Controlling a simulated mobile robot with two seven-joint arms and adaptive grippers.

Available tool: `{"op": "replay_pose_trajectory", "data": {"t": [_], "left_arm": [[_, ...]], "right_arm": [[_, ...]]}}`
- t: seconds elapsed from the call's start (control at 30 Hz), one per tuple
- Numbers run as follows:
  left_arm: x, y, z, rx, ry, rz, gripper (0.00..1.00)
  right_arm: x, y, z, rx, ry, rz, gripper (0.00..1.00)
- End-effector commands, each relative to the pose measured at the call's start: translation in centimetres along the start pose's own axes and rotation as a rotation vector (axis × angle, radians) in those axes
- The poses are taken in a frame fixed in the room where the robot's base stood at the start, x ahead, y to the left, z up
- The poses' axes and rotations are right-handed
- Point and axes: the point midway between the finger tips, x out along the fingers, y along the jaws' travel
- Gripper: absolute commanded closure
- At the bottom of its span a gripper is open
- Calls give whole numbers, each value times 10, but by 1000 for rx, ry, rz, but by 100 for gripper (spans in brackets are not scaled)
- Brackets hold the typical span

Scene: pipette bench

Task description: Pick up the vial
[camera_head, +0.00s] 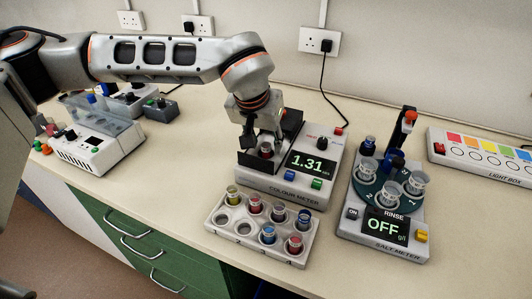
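My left gripper (263,143) comes down from above over the open well of the colour meter (276,189). Its fingers are spread apart. A vial with a reddish top (265,150) stands upright in the well, between or just below the fingertips. I cannot tell whether the fingers touch it. A pale rack (232,244) in front of the meter holds several more vials, with yellow, red and blue tops, and some of its holes are empty. The colour meter's display (311,163) reads 1.31. My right gripper is not in view.
The salt meter (372,241) stands to the right, its display reading OFF, with cups on a round carousel. A light box (485,158) lies at the far right. Another instrument (96,146) stands at left. A black cable (322,85) runs down behind the colour meter.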

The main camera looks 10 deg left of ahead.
Motion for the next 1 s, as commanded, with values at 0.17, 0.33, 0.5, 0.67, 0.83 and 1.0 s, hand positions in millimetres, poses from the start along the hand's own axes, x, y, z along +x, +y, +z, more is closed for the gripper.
{"op": "replay_pose_trajectory", "data": {"t": [0.17, 0.33, 0.5, 0.67, 0.83, 1.0], "left_arm": [[0, 0, 0, 0, 0, 1, 66], [0, 0, 0, 0, 0, 1, 98], [0, 0, 0, 0, 0, 1, 100], [-2, 0, 0, 0, 0, 1, 100], [-10, 0, -4, -1, 1, 1, 100], [-33, 0, -14, -1, 4, 0, 100]], "right_arm": [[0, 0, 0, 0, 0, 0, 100], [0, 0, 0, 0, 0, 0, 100], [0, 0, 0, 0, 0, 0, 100], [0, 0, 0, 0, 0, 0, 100], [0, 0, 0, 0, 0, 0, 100], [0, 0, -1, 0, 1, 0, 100]]}}
